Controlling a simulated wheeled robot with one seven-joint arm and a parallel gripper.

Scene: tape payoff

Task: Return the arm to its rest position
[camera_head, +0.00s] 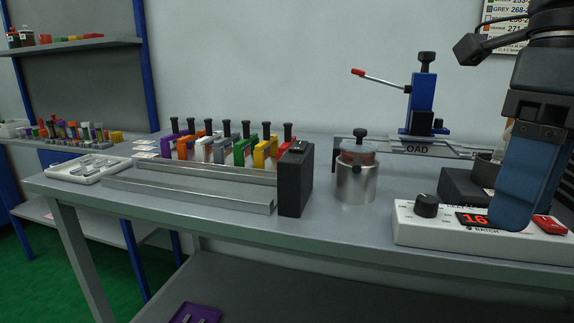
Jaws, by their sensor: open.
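My gripper (516,215) hangs down at the right edge of the picture, dark at the top with blue lower parts. Its jaws are open, and I see nothing held in them. It is in front of a white control box (416,232) with a black knob, a red display and a red button, and covers part of it. The gap between the fingers is hidden from this angle. The upper part of my arm runs out of the picture at the top right.
A grey bench (330,232) carries a metal rail tray (190,188), colored tape holders (240,150), a black block (296,180), a steel pot (356,180) and a blue lever press (423,103). A white tray (62,173) is at left. The air above the bench's middle is free.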

